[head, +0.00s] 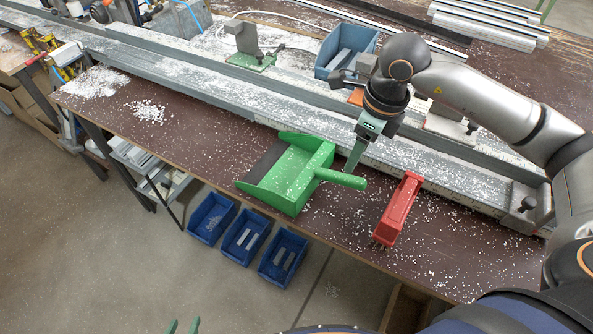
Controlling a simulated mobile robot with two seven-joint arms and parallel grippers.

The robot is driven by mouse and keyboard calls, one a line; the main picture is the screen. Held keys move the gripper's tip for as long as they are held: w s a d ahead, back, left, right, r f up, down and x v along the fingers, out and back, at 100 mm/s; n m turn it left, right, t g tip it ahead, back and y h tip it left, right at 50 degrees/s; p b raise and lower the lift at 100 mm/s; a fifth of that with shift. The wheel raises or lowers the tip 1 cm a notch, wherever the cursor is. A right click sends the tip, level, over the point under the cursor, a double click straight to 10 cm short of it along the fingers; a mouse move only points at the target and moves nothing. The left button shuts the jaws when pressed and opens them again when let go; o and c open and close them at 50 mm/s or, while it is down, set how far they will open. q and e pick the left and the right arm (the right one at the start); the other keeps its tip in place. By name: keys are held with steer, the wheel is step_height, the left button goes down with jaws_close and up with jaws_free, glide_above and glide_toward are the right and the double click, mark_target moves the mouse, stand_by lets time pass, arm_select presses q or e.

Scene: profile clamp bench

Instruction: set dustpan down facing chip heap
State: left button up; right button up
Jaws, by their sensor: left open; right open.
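The green dustpan (296,178) lies on the brown bench top near its front edge. Its dark lip (264,161) faces left, towards the white chip heap (148,112), and its handle (341,178) points right. My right gripper (353,168) is open, its fingers pointing down just by the handle; whether they touch it I cannot tell. My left gripper (182,327) shows only as green fingertips at the bottom edge, apart, empty and away from the bench.
A long grey rail (190,78) runs behind. More chips (95,82) lie at the far left. A blue bin (346,50) stands behind the rail. The bench between heap and dustpan is mostly clear.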

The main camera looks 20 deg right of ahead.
mark_target(346, 176)
steer(key=shift+f, duration=0.1)
steer(key=f+b, duration=0.2)
steer(key=f, duration=0.1)
steer(key=f+b, duration=0.2)
steer(key=f, duration=0.1)
steer(key=w+a+f+b, duration=0.1)
steer(key=f+b, duration=0.2)
steer(key=shift+r, duration=0.1)
stand_by(0.3)
jaws_close()
stand_by(0.4)
stand_by(0.8)
